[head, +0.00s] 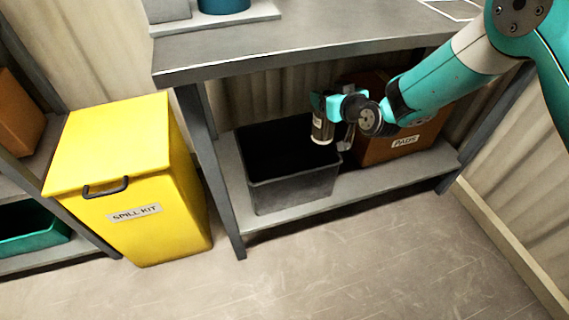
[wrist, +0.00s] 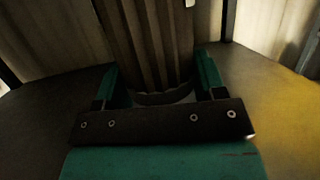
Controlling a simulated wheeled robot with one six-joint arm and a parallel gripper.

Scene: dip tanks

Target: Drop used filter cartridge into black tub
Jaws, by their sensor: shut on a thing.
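The used filter cartridge (head: 322,129) is a small dark cylinder with a light band, hanging roughly upright from my gripper (head: 330,104). In the wrist view the cartridge (wrist: 150,45) is a ribbed dark body between the two teal fingers of my gripper (wrist: 158,85), which is shut on it. The black tub (head: 295,188) stands open on the lower shelf of the bench. The cartridge shows over the tub's right side in the head view. The inside of the tub is dark, and I cannot tell what is in it.
A brown box labelled PADS (head: 385,150) stands right of the tub on the lower shelf (head: 355,195). The grey bench top (head: 300,42) lies above. A yellow SPILL KIT bin (head: 150,225) stands at left. The floor (head: 370,270) in front is clear.

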